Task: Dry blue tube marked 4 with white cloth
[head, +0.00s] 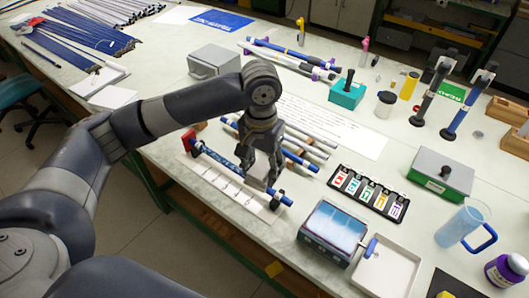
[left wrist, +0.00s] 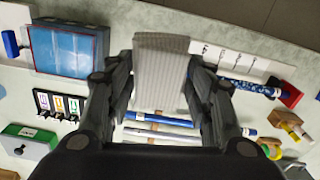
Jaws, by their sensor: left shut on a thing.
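A speckled blue tube (head: 222,159) lies over a white marked strip (head: 205,176) near the table's front edge, with a red block (head: 189,139) at its far left end. It also shows in the left wrist view (left wrist: 245,88), running behind the cloth. I cannot read a number on it. My left gripper (head: 262,182) is above the tube's right part. In the left wrist view its fingers are shut on a folded whitish cloth (left wrist: 160,70). Whether the cloth touches the tube is hidden. My right gripper is not in view.
Several blue and white rods (head: 302,147) lie just behind the gripper. A number-card rack (head: 345,185), a blue-topped box (head: 335,226) and a white tray (head: 392,268) stand to the right. A grey box (head: 213,62) stands behind my arm. A blue jug (head: 462,225) is at far right.

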